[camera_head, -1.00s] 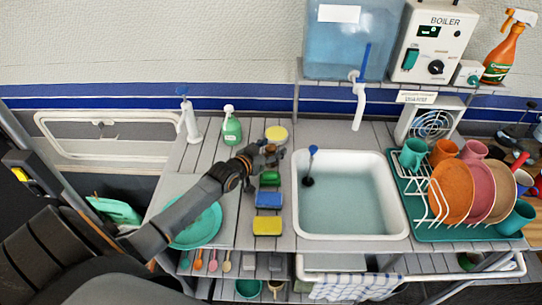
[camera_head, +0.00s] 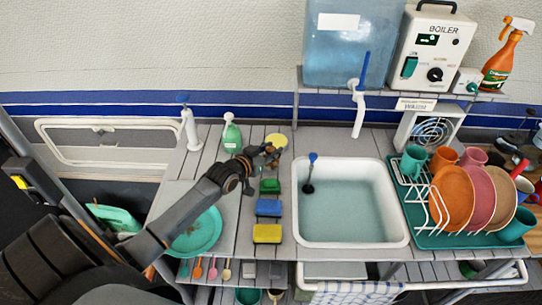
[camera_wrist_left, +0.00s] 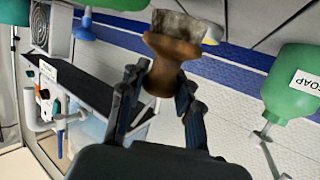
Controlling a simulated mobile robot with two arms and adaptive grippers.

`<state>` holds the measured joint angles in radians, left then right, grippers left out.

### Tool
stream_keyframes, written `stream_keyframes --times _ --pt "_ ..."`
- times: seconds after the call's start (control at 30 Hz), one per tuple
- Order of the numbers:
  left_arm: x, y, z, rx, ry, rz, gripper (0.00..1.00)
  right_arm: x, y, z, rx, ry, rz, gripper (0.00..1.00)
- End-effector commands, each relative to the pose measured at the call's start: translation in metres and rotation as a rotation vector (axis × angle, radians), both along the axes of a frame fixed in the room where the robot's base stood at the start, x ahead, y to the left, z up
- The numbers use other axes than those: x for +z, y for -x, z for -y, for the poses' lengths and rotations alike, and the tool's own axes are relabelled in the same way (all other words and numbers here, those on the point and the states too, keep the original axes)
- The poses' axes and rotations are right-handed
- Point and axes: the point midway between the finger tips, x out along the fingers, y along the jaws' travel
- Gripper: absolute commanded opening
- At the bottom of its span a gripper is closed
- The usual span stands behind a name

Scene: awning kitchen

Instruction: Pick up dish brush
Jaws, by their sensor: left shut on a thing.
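The dish brush is in my left gripper. In the left wrist view it has a brown wooden knob (camera_wrist_left: 170,52) and a pale bristle head (camera_wrist_left: 182,25). The fingers of my left gripper (camera_wrist_left: 163,92) are shut on either side of the knob. In the head view my left gripper (camera_head: 264,157) is over the counter left of the sink, close to a round yellow thing. The brush is small there and partly hidden by the fingers. My right gripper is in neither view.
A round yellow thing (camera_head: 276,140), a green soap bottle (camera_head: 231,136), a green sponge (camera_head: 270,186), a blue sponge (camera_head: 268,208) and a yellow sponge (camera_head: 267,233) surround the gripper. The water-filled sink (camera_head: 350,240) is to the right, with a dish rack (camera_head: 440,234) beyond.

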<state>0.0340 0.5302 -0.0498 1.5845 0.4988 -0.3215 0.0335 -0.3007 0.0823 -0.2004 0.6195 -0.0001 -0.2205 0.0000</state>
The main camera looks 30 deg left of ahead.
Motion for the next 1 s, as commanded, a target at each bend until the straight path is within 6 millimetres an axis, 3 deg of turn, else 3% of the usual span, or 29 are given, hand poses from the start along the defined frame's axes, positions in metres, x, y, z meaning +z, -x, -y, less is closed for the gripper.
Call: stream_keyframes --times 0.3,0.6,1.0 --pt "0.068 0.053 -0.016 -0.004 -0.007 0.001 0.01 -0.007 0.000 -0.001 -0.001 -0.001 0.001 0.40" --pt "0.091 0.111 -0.036 -0.001 -0.003 -0.003 0.01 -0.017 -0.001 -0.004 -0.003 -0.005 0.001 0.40" --pt "0.104 0.133 -0.043 -0.001 0.000 0.001 0.01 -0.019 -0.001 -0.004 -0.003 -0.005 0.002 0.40"
